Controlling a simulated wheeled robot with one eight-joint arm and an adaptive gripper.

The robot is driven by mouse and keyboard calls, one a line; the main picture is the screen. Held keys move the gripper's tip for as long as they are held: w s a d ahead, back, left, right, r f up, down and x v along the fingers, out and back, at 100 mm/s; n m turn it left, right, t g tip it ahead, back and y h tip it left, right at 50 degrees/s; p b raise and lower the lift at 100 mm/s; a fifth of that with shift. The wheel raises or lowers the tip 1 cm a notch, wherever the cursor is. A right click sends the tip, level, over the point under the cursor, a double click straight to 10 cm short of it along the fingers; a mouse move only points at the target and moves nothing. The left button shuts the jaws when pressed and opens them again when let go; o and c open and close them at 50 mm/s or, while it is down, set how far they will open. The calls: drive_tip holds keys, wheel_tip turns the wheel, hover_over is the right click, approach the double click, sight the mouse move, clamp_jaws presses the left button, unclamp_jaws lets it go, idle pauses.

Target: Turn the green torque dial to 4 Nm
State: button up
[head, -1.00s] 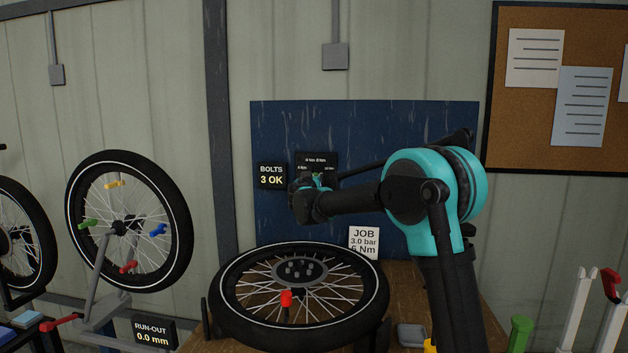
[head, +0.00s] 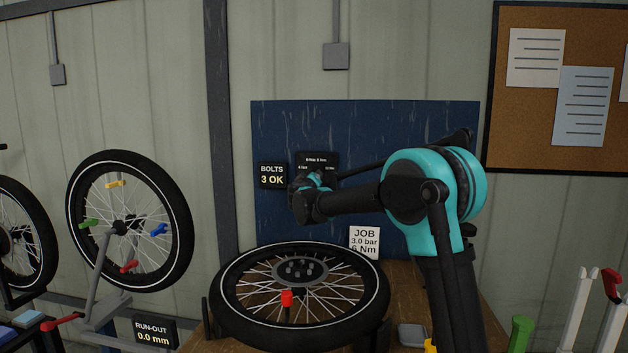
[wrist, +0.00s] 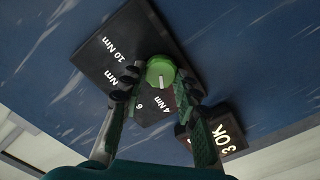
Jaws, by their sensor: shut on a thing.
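The green torque dial (wrist: 161,72) sits on a dark panel (wrist: 120,45) on the blue board. Its white mark points down in the wrist view, close to the 4 Nm label (wrist: 167,104). The 6 label (wrist: 139,104) is left of that and the 10 Nm label (wrist: 112,50) is at upper left; the left finger hides the 8. My gripper (wrist: 158,84) is shut on the dial, one finger on each side. In the head view, my gripper (head: 312,182) covers the dial, and the panel's top (head: 318,159) shows above it.
A BOLTS 3 OK display (head: 271,176) is just left of the panel. A JOB card (head: 364,242) stands below, seeming to read 3.0 bar and 6 Nm. A wheel (head: 238,317) with a red-topped part (head: 287,298) lies on the bench under my arm.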

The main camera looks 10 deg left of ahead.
idle(0.4)
drive_tip(key=o, duration=1.2)
drive_tip(key=shift+c, duration=0.2)
drive_tip(key=s, duration=1.2)
drive_tip(key=shift+a, duration=0.2)
